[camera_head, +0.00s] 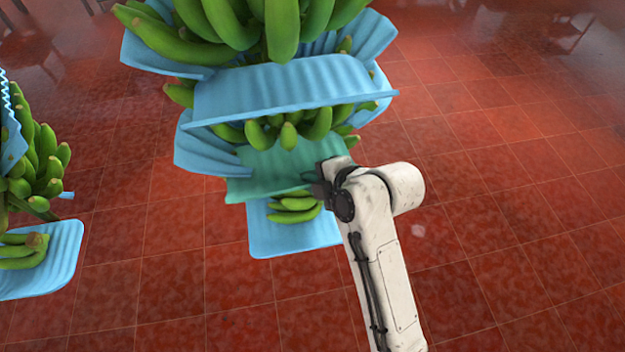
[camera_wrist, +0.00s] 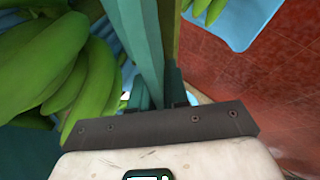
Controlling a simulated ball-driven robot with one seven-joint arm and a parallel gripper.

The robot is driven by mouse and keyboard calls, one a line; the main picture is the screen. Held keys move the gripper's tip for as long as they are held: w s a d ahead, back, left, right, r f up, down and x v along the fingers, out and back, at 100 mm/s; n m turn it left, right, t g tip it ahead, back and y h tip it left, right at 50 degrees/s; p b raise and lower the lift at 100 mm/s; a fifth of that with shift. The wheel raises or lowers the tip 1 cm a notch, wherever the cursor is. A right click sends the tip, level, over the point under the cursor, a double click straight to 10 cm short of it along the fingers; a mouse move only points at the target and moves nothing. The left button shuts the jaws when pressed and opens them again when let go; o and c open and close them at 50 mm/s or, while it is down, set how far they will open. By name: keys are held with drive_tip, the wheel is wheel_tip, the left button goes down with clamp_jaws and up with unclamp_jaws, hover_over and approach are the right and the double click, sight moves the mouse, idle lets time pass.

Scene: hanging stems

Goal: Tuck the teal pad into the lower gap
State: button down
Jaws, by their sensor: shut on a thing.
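The teal pad (camera_head: 282,163) shows in the head view between the banana hands of the middle stem. It lies below a blue pad and above the lowest bananas (camera_head: 293,208). My gripper (camera_head: 322,184) is shut on the teal pad at its right end. In the wrist view the teal pad (camera_wrist: 145,45) is seen nearly edge-on, running up from the jaws between green bananas on the left and more bananas at the upper right. The fingertips are partly hidden by the gripper's dark bracket. I cannot tell how deep the pad sits in the gap.
Blue pads (camera_head: 290,88) separate the upper banana hands (camera_head: 262,30). Another blue pad (camera_head: 275,240) hangs under the lowest bananas. A second stem (camera_head: 38,165) with blue pads hangs at the left. The red tiled floor (camera_head: 500,200) is open on the right.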

drive_tip(key=shift+f, duration=0.3)
idle(0.5)
drive_tip(key=c, duration=1.1)
unclamp_jaws()
drive_tip(key=shift+o, duration=0.2)
drive_tip(key=b+v, duration=0.1)
drive_tip(key=v, duration=0.9)
drive_tip(key=shift+s+d+r, duration=0.15)
drive_tip(key=shift+d+r, duration=0.1)
